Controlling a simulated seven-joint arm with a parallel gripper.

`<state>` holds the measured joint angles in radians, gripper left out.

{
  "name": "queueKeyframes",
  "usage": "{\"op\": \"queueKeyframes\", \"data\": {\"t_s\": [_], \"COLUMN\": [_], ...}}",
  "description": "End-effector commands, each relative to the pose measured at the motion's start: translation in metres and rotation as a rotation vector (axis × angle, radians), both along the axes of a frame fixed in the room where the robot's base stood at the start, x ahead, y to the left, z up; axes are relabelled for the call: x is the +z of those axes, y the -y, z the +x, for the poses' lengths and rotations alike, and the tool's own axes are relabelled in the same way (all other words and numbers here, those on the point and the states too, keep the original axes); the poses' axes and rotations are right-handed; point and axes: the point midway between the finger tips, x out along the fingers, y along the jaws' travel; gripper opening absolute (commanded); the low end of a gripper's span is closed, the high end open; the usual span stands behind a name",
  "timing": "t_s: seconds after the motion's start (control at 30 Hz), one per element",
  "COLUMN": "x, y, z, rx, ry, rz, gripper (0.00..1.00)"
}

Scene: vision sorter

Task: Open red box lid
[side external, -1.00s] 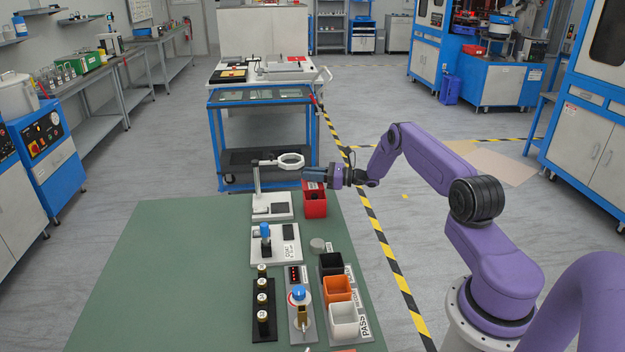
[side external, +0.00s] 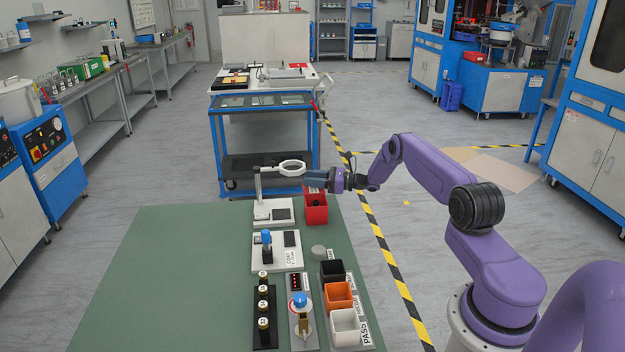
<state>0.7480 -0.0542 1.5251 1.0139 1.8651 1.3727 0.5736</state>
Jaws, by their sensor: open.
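The red box (side external: 316,214) stands at the far right end of the green table. Its upper part is partly hidden by my gripper, and a dark interior or top shows below the fingers. I cannot tell clearly how its lid sits. My gripper (side external: 314,180) is directly above the box, pointing left, its fingers open. I see nothing held between the fingers, and I cannot tell whether they touch the box.
A ring magnifier stand (side external: 273,208) stands just left of the box. Nearer are a white fixture with a blue knob (side external: 276,250), black (side external: 332,271), orange (side external: 337,296) and white (side external: 350,328) bins, and a black rack of vials (side external: 264,330). The table's left side (side external: 170,270) is clear.

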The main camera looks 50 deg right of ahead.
Motion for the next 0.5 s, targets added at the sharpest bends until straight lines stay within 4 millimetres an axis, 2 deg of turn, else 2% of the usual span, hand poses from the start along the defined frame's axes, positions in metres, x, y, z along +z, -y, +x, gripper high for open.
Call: {"op": "queueKeyframes", "data": {"t_s": [0.17,0.5], "x": [0.0,0.0], "y": [0.012,0.046], "z": [-0.017,-0.077], "rx": [-0.005,-0.005], "ry": [0.0,0.0], "rz": [0.0,0.001], "gripper": [0.43,0.43]}}
